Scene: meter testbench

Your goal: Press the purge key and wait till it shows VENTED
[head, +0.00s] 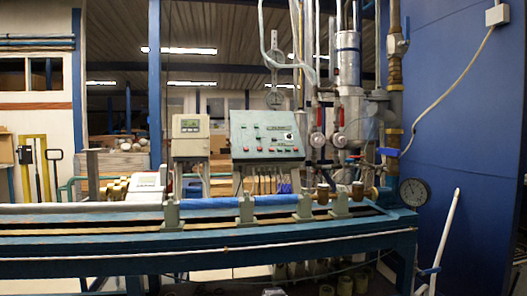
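A green sloped control panel (267,137) stands behind the blue bench in the middle of the head view. It carries several small keys and lights, with red ones along its lower right. Left of it is a beige meter box (190,136) with a small greenish display (190,125). The lettering on both is too small to read, so I cannot tell which key is the purge key or whether VENTED shows. My gripper is not in view.
The long blue bench (200,258) crosses the front, with a pipe line and clamps on top. Vertical pipes with red valve parts (318,140) stand right of the panel. A round dial gauge (413,192) sits at the bench's right end, beside a blue wall (470,130).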

